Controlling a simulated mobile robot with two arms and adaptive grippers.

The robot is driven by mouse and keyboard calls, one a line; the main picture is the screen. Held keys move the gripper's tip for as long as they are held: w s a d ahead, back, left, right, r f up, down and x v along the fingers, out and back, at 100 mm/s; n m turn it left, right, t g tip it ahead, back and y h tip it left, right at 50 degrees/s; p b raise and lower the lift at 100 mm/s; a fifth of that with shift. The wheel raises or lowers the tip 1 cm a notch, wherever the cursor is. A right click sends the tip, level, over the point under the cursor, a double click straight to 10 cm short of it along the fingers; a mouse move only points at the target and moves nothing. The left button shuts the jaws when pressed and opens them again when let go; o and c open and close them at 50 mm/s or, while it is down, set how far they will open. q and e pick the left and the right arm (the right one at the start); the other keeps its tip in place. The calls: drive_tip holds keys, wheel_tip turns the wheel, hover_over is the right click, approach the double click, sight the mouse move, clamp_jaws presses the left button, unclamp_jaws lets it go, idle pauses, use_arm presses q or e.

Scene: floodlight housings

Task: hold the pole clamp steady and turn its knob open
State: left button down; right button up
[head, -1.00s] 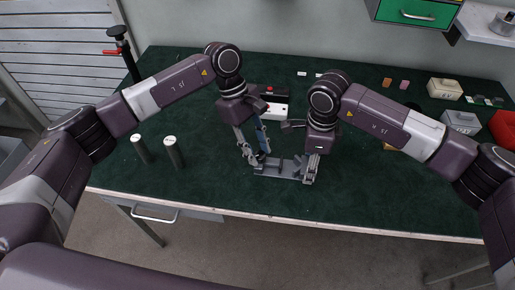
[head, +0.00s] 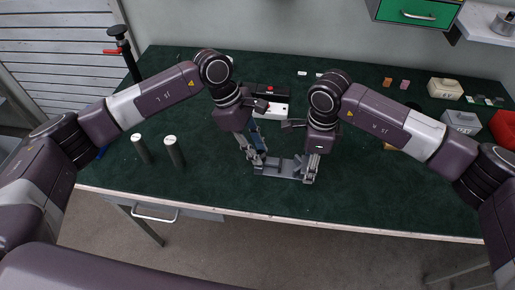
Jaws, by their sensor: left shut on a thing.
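The grey pole clamp (head: 285,168) lies near the front middle of the green bench, between my two grippers. Its knob cannot be made out clearly. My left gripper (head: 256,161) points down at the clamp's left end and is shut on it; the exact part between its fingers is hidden. A blue piece (head: 259,142) shows beside the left fingers. My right gripper (head: 309,177) points down at the clamp's right end, with its fingers close against it. Whether they grip it is too small to tell.
A white box with a red button (head: 271,104) sits behind the grippers. Pale boxes (head: 461,122) and a red object (head: 504,129) are at the right.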

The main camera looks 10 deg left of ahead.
use_arm(q)
drive_tip(key=n+t, duration=0.1)
drive_tip(key=n, duration=0.3)
drive_tip(key=shift+s+t, duration=0.15)
drive_tip(key=shift+t, duration=0.25)
drive_tip(key=shift+s+n+t, duration=0.1)
drive_tip(key=shift+n+t, duration=0.4)
drive_tip(key=shift+n, duration=1)
drive_tip(key=shift+d, duration=0.1)
drive_tip(key=c, duration=1.6)
unclamp_jaws()
drive_tip(key=v, duration=1.2)
drive_tip(key=shift+d+r, duration=0.1)
drive_tip(key=shift+d, duration=0.05)
